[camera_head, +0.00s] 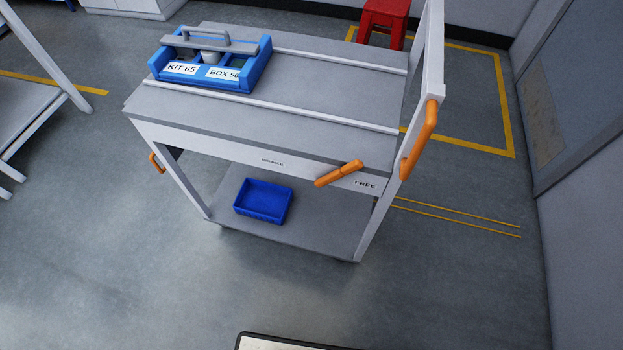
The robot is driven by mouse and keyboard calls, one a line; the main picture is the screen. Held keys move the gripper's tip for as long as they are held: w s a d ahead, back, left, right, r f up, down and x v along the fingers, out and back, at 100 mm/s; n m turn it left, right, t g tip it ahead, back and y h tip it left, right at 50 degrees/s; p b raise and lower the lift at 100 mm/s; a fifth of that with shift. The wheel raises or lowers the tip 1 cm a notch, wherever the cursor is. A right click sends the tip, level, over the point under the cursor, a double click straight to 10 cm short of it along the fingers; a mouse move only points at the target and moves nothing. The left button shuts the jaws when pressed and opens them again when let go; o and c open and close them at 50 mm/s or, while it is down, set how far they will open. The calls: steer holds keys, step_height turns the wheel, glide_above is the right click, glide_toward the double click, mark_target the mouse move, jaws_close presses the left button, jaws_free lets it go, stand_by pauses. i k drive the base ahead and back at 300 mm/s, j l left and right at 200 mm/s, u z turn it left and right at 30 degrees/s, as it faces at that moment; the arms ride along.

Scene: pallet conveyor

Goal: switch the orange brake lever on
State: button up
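The orange brake lever (338,173) is on the front panel (215,147) of a grey cart. It lies aslant, with its right end higher than its left end in the picture. A label reading BRAKE (272,162) is to its left, and a label reading FREE (365,184) is just to its right and a little lower. I cannot tell which end is the pivot. My gripper is not in view.
The cart's top (270,110) carries a blue kit box (250,82) at the left. A blue bin (262,201) sits on the lower shelf (300,238). Orange handles (419,140) (157,163) flank the cart. A red stool (383,20) stands behind. Floor in front is mostly clear.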

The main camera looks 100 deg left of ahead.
mark_target(356, 165)
steer(key=k+j+u, duration=0.1)
steer(key=u, duration=3.55)
steer(key=z, duration=0.3)
steer(key=k+j, duration=0.25)
steer(key=j, duration=0.15)
steer(key=k+j, duration=0.2)
steer(key=j, duration=0.25)
steer(key=k+j+z, duration=0.1)
steer(key=k+j, duration=0.15)
steer(key=j, duration=0.15)
steer(key=k+j, duration=0.25)
steer(key=j, duration=0.15)
steer(key=k+j, duration=0.2)
steer(key=j, duration=0.2)
steer(key=i+j, duration=0.35)
steer(key=i+z, duration=0.05)
steer(key=i, duration=0.05)
